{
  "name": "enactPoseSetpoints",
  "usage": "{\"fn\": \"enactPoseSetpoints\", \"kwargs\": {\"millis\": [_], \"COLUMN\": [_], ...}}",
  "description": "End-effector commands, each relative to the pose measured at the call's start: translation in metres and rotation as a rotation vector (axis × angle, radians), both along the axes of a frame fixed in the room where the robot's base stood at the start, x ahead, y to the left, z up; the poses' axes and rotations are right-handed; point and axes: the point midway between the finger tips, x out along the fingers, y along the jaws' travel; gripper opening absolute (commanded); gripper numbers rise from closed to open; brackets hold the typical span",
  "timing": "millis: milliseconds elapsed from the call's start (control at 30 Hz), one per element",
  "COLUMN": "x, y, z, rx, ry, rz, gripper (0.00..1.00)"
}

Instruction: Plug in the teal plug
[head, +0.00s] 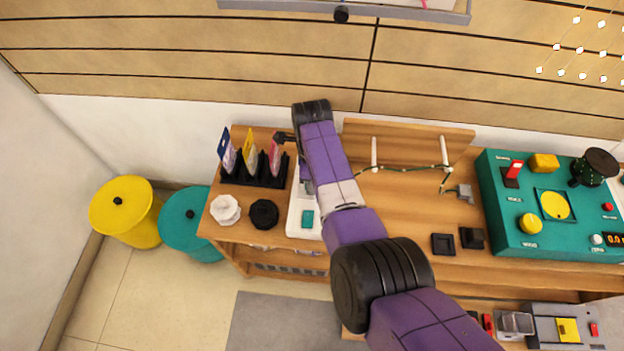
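My purple arm covers the right part of the panel, so any sockets there are hidden. A grey plug-like piece (465,192) with a green cord is on the counter further right.
A black rack (256,181) with several coloured items stands left of my arm. White (225,209) and black (264,213) round pieces sit in front of it. A wooden board (408,142) with posts stands behind. A teal control console (540,235) fills the right side.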

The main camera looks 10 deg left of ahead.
Motion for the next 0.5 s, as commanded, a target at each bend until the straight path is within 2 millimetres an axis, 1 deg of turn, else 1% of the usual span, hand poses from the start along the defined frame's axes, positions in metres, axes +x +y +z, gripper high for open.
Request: {"fn": "enactPoseSetpoints", "kwargs": {"millis": [300,333,433,467,500], "x": [0.0001,0.0001,0.0001,0.0001,0.0001], "y": [0.0001,0.0001,0.0001,0.0000,0.0000], "z": [-0.0017,-0.0017,-0.0017,-0.0017,-0.0017], "rx": [0.000,0.000,0.000,0.000,0.000], "ry": [0.000,0.000,0.000,0.000,0.000], "rz": [0.000,0.000,0.000,0.000,0.000], "gripper": [0.00,0.32,0.52,0.55,0.55]}}
